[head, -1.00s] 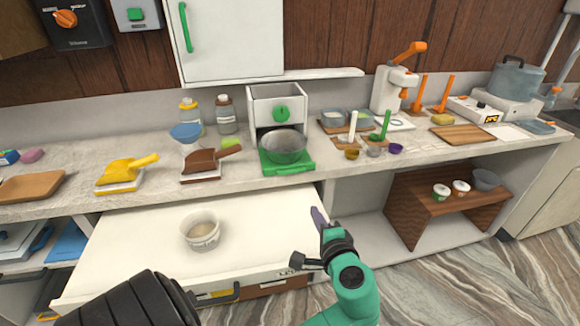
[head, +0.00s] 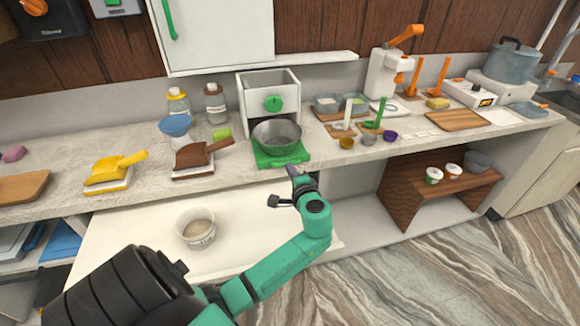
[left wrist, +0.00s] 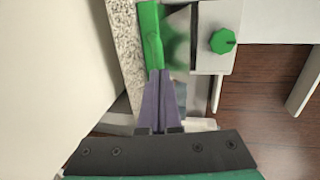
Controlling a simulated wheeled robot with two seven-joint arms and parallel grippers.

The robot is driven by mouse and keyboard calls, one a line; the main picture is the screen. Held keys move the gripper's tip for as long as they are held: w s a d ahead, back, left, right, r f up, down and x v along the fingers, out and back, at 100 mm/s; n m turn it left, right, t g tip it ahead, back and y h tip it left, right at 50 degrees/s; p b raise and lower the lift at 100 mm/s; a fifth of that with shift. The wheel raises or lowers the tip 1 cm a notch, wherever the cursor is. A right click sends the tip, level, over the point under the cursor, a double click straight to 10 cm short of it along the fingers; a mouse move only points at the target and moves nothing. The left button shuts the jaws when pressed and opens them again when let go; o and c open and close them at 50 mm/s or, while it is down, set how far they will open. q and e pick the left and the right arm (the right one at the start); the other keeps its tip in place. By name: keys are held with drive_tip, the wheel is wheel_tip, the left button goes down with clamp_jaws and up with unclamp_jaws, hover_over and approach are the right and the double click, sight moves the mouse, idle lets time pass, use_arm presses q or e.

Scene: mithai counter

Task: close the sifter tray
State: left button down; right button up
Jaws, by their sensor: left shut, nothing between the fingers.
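The sifter (head: 268,97) is a white box with a green knob (head: 273,104) on its front, standing on the counter against the wall. Its green tray (head: 285,160) sticks out at the front toward me, with a metal bowl (head: 277,135) on it. My left gripper (head: 291,170) is shut and empty, just in front of the tray's front edge. In the left wrist view the purple fingertips (left wrist: 160,73) reach the end of the green tray (left wrist: 150,35); I cannot tell if they touch. The knob (left wrist: 222,40) is to the right there. My right gripper is out of view.
Small bowls and a green-handled tool (head: 378,115) stand right.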

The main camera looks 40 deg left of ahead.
sight(282, 151)
use_arm(q)
drive_tip(key=shift+w+a+f, duration=0.15)
drive_tip(key=shift+w+a, duration=0.05)
drive_tip(key=shift+a, duration=0.1)
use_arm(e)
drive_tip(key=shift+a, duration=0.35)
use_arm(q)
drive_tip(key=shift+a, duration=0.1)
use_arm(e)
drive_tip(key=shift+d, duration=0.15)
